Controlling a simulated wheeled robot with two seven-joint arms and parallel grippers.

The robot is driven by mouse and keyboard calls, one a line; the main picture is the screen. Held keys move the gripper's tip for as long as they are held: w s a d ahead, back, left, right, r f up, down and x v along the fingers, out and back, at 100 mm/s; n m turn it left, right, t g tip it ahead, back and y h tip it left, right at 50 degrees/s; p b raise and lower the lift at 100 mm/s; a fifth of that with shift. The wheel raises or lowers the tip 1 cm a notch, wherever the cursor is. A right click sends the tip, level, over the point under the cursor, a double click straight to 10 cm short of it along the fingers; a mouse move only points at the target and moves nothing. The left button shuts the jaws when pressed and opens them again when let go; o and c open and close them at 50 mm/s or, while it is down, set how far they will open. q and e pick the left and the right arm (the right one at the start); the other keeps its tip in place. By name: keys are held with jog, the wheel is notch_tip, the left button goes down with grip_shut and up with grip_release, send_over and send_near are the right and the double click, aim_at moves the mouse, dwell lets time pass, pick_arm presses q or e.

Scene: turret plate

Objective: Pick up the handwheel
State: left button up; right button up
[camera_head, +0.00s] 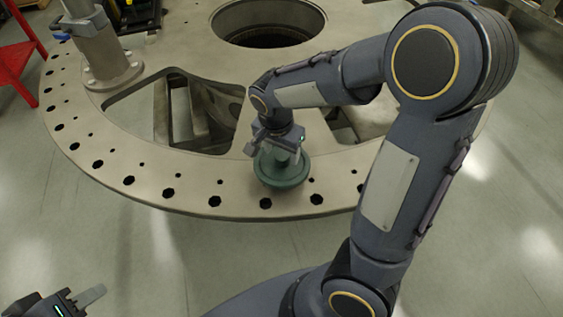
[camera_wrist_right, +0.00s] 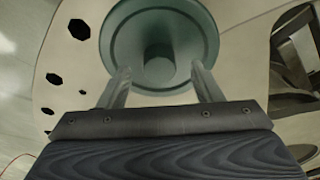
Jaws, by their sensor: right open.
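The handwheel (camera_head: 285,180) is a round green-grey disc with a raised rim and a central hub. It lies on the front part of the large turret plate (camera_head: 215,190). My right gripper (camera_head: 274,153) points down just over the handwheel, hiding part of it. In the right wrist view the handwheel (camera_wrist_right: 160,20) fills the top middle. There the right gripper (camera_wrist_right: 162,80) is open, its fingers apart on either side of the hub's line; I cannot tell whether they touch the wheel. My left gripper (camera_head: 88,298) is at the bottom left, away from the plate, only partly in view.
The plate has a row of bolt holes along its front edge, large cut-outs behind the handwheel and a round central opening (camera_head: 268,22). A metal post (camera_head: 97,45) stands on its left. A red stand (camera_head: 18,62) is at far left. The floor in front is clear.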

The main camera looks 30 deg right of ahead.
jog(key=shift+d+f, duration=0.1)
jog(key=shift+f, duration=0.55)
grip_shut()
